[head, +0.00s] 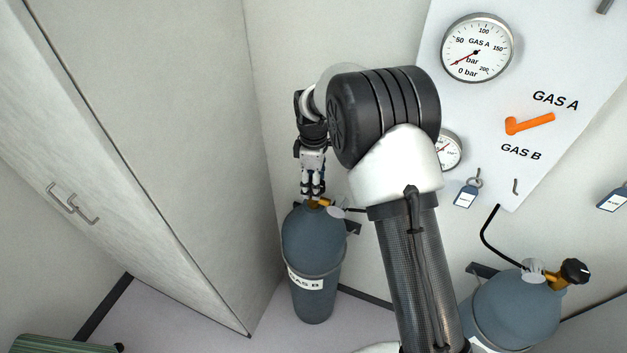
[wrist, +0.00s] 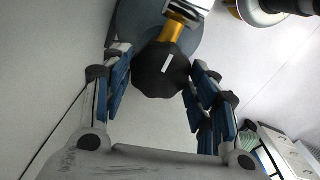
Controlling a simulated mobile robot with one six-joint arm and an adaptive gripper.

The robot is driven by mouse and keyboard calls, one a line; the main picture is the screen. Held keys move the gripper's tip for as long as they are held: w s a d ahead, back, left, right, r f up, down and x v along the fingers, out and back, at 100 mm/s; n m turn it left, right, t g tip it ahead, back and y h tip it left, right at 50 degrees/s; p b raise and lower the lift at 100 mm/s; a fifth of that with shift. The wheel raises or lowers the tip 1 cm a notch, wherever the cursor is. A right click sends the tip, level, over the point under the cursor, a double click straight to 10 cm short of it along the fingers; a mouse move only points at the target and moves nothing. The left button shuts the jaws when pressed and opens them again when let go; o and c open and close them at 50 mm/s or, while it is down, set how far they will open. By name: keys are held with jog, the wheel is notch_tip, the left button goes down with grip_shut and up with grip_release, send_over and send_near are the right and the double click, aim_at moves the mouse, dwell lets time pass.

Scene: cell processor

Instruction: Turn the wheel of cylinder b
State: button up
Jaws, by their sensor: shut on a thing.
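Cylinder b (head: 313,240) is a blue-grey bottle labelled GAS B, strapped upright in the corner beside the cabinet. Its wheel (wrist: 160,72) is a black, many-sided knob with a white mark, on a brass valve stem (wrist: 173,42). My gripper (head: 313,190) reaches down to the top of the cylinder from above. In the wrist view my gripper (wrist: 161,76) has its blue-padded fingers on either side of the wheel, shut on it. In the head view the fingers hide most of the wheel.
A second cylinder (head: 515,305) with a black wheel (head: 575,271) stands at the lower right. A wall panel (head: 570,60) carries a GAS A gauge (head: 476,48) and an orange handle (head: 530,123). A tall cabinet (head: 150,130) is close on the left. My arm partly covers a second gauge (head: 448,151).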

jog(key=o, duration=1.1)
jog(key=shift+c, duration=0.2)
notch_tip(320, 180, up, 12)
